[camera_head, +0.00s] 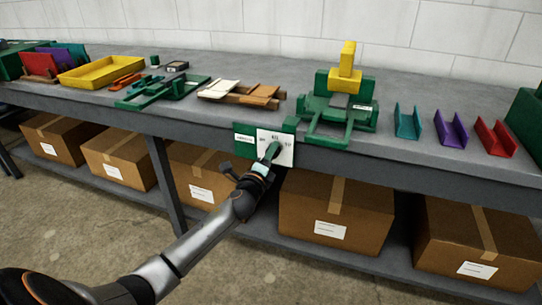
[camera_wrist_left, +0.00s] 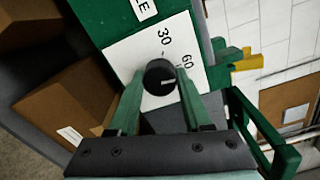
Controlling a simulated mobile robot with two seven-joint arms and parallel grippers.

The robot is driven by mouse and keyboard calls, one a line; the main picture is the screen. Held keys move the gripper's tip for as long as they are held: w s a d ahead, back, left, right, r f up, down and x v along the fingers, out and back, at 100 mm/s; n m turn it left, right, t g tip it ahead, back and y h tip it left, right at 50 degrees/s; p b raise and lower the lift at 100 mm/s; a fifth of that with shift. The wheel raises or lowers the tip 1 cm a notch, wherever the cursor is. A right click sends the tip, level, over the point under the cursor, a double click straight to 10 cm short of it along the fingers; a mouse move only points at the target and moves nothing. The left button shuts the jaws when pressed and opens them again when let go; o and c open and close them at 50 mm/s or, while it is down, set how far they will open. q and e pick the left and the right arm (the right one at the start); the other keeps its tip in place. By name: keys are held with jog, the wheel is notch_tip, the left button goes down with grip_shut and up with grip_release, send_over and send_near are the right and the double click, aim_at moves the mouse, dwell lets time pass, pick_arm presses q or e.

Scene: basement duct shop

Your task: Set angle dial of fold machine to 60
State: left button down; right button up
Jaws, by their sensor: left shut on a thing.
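The fold machine (camera_head: 338,118) is green with a yellow upright handle (camera_head: 347,62) and stands on the bench. Its angle dial is on a white plate (camera_head: 288,155) fixed to a green panel on the bench's front edge. In the left wrist view the dial is a round black knob (camera_wrist_left: 158,78) with a white pointer mark toward the right of the picture. The labels 30 and 60 show on the plate; the mark lies a little below the line to 60. My left gripper (camera_head: 269,156) is shut on the knob, one green finger each side (camera_wrist_left: 158,90). The right finger covers part of the plate.
On the bench are teal (camera_head: 408,122), purple (camera_head: 451,130) and red (camera_head: 495,137) channels at right, brown and white sheets (camera_head: 240,92), a green tool (camera_head: 160,91) and a yellow tray (camera_head: 100,71). Cardboard boxes (camera_head: 335,213) fill the shelf below, close to my left arm.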

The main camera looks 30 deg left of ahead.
pick_arm(q)
jog(key=shift+a+n, duration=0.1)
jog(key=shift+n, duration=0.6)
jog(key=shift+r, duration=0.1)
jog(key=shift+c, duration=1.7)
grip_release()
jog(key=p+v, duration=0.1)
jog(key=v, duration=1.1)
jog(key=shift+s, duration=0.3)
